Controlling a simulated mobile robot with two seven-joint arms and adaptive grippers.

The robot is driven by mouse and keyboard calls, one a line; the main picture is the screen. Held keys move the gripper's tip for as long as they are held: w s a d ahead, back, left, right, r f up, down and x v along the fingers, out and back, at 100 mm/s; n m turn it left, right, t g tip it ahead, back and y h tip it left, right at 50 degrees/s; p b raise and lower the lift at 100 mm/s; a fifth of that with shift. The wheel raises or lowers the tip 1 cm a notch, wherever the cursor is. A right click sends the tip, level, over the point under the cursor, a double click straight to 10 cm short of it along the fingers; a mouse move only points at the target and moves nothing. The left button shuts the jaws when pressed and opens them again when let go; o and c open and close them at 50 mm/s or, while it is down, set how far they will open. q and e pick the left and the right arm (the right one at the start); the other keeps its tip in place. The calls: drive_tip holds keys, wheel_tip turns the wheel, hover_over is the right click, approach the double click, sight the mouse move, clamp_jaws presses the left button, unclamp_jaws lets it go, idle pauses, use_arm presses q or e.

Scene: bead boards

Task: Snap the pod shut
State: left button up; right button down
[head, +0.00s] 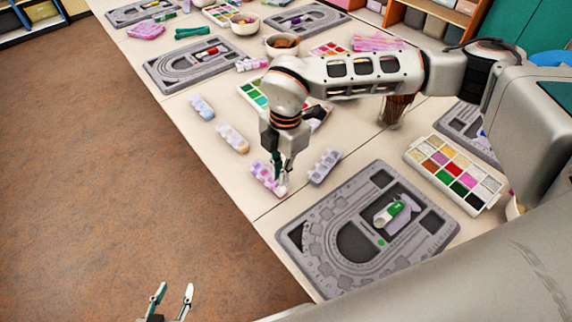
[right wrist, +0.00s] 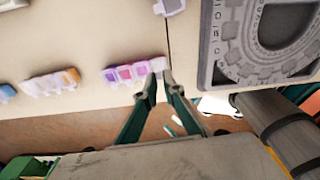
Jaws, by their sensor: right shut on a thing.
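The pod strip with pink and purple cells (head: 264,176) lies on the table near its front edge; it also shows in the right wrist view (right wrist: 125,73). My right gripper (head: 281,181) points down at the strip's right end. Its fingers (right wrist: 160,85) are closed on the strip's pale end part, which they partly hide. Whether a lid there stands open or closed is too small to tell. My left gripper (head: 174,292) is open and empty, low in the head view, over the floor in front of the table.
A lilac pod strip (head: 325,166) lies just right. Orange-white (head: 233,139) and blue (head: 202,107) strips lie further left along the edge. A grey bead board (head: 300,238) with a green-and-white tube (head: 392,214) and a colour-filled tray (head: 455,172) are at right.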

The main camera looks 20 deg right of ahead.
sight(276, 191)
drive_tip(key=shift+s+a+t+h+p, duration=0.2)
drive_tip(key=shift+a+t+h+p, duration=0.15)
drive_tip(key=shift+a+h, duration=0.45)
drive_tip(key=shift+s+a+f+t+h, duration=0.2)
drive_tip(key=shift+f+t+h, duration=0.25)
drive_tip(key=shift+h, duration=0.55)
drive_tip(key=shift+s+a+f+t+h+b, duration=0.2)
drive_tip(key=shift+a+f+t+h+b, duration=0.35)
drive_tip(key=shift+h, duration=0.65)
drive_tip(key=h, duration=0.1)
drive_tip(key=a+f+t+h+b, duration=0.1)
drive_tip(key=shift+s+f+h+b, duration=0.2)
drive_tip(key=shift+h+b, duration=0.1)
drive_tip(key=shift+f+h, duration=0.15)
drive_tip(key=shift+h, duration=0.15)
use_arm(q)
drive_tip(key=shift+w+a+f+b, duration=0.15)
drive_tip(key=shift+f+b, duration=0.25)
drive_tip(key=shift+f, duration=0.4)
use_arm(e)
drive_tip(key=shift+f+t+h, duration=0.15)
drive_tip(key=shift+t+h, duration=0.2)
drive_tip(key=shift+h, duration=0.05)
drive_tip(key=shift+s, duration=0.1)
